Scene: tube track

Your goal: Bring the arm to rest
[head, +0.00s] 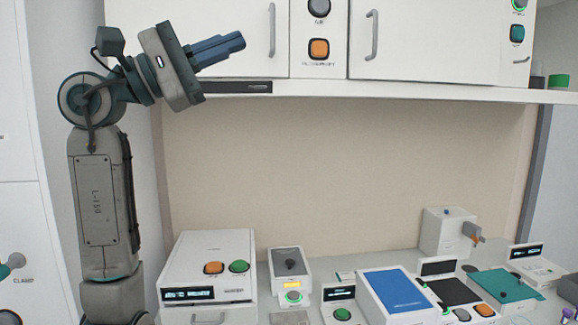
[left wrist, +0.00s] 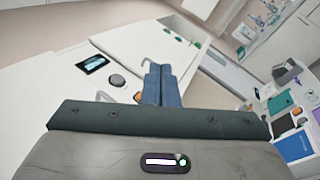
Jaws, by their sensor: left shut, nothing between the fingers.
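My left arm stands upright at the left of the head view, bent at the top. My left gripper (head: 236,41) is raised high, in front of the white wall cabinets, and points right and slightly up. Its two blue fingers are together with nothing between them. In the left wrist view the shut fingers (left wrist: 157,80) show in the middle, with no object at their tips. My right gripper does not show in either view.
Below is a bench with a white box with orange and green buttons (head: 228,250), a grey device (head: 290,262), a blue-topped box (head: 395,291), a teal pad (head: 505,284) and a white box with a grey-orange side part (head: 446,231). The cabinet's lower ledge (head: 400,90) is near the gripper. The space between ledge and bench is clear.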

